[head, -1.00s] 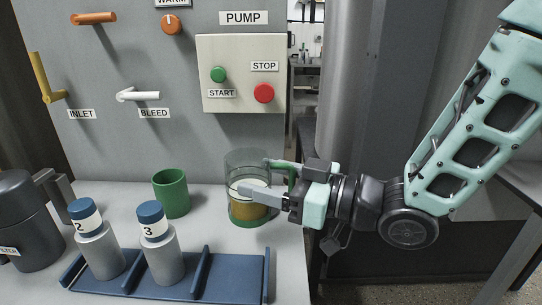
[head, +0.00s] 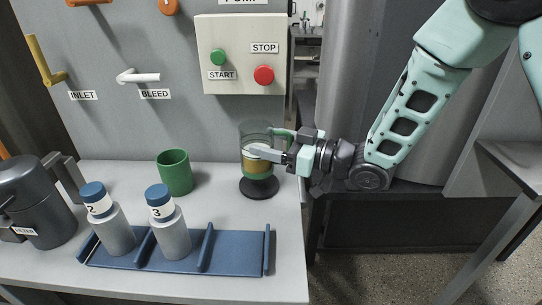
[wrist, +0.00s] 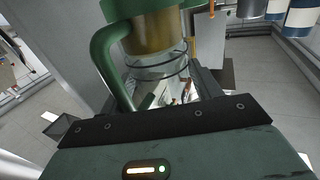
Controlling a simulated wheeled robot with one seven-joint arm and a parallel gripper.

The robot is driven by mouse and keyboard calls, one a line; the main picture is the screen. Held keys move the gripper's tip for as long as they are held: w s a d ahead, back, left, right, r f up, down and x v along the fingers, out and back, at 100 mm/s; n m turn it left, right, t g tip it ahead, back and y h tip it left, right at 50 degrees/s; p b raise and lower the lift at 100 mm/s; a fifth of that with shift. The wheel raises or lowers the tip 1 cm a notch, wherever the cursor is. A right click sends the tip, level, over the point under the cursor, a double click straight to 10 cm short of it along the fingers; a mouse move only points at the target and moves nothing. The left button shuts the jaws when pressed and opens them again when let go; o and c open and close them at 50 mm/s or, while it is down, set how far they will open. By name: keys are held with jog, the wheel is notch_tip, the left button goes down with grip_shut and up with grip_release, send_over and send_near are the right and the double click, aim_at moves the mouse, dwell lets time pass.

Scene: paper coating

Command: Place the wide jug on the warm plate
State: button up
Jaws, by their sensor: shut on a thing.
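The wide jug (head: 257,163) is clear glass with a green handle, a green base and amber liquid inside. It looks upright. My gripper (head: 264,153) reaches in from the right and is shut on the jug on its handle side. Below the jug is a round black disc (head: 259,189), which looks like the warm plate. The jug's base overlaps the disc's far part in the head view; I cannot tell whether they touch. In the wrist view the jug (wrist: 148,42) is close up, with its green handle at left; the fingertips are mostly hidden.
A green cup (head: 175,173) stands left of the jug. A blue rack (head: 235,252) with bottles 2 (head: 115,232) and 3 (head: 172,237) lies in front. A dark grey pitcher (head: 38,205) is at far left. The panel with START and STOP buttons (head: 241,60) is behind.

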aim_at(271, 171)
notch_tip(271, 171, down, 3)
jog(key=shift+f, duration=0.15)
jog(key=shift+w+f, duration=0.2)
jog(key=shift+f, duration=0.05)
jog(key=shift+f, duration=0.2)
jog(key=o, duration=1.1)
